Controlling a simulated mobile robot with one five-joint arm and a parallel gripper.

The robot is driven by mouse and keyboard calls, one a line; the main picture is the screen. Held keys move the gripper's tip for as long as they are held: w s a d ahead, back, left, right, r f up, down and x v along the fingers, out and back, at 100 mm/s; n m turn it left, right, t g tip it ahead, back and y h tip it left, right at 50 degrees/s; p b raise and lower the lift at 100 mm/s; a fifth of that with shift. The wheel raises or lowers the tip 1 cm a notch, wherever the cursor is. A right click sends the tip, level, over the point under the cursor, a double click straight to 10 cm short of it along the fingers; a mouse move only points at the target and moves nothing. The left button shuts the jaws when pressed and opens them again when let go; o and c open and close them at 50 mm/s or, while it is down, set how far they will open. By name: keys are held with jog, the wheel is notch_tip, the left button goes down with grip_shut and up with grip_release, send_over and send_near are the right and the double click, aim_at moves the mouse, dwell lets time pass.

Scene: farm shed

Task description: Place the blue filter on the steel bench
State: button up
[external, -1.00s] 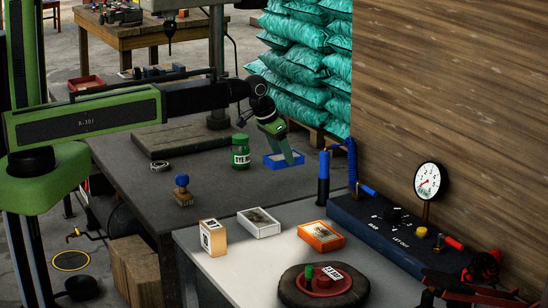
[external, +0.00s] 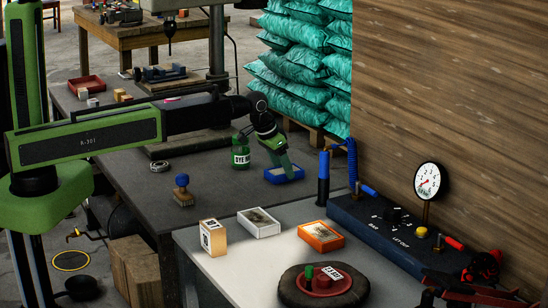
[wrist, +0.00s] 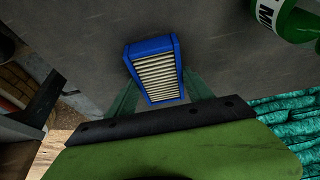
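The blue filter (external: 284,174), a blue frame with pale pleats, is over the dark bench (external: 130,185), right of the green jar. I cannot tell whether it touches the bench top. My gripper (external: 283,166) reaches down to it from above. In the wrist view the blue filter (wrist: 155,71) sits between the two green fingers of my gripper (wrist: 161,85), which appear to close on its sides. Its pleated face is toward the camera. The light grey bench (external: 215,275) stands in front; I cannot tell which bench is steel.
The green jar (external: 241,158) stands close left of my gripper. A blue-handled stamp (external: 183,190) is further left. White (external: 259,223), orange (external: 321,236) and tan (external: 213,238) boxes stand on the light bench, with a blue pump (external: 323,178) behind them.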

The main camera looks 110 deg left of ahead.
jog(key=o, duration=0.4)
jog(key=shift+r, duration=0.15)
jog(key=shift+r+p, duration=0.3)
jog(key=shift+p, duration=0.15)
jog(key=p+v, duration=1)
jog(key=v, duration=0.1)
jog(key=shift+s+d+r, duration=0.1)
jog(key=shift+d+r, duration=0.05)
jog(key=shift+p, duration=0.3)
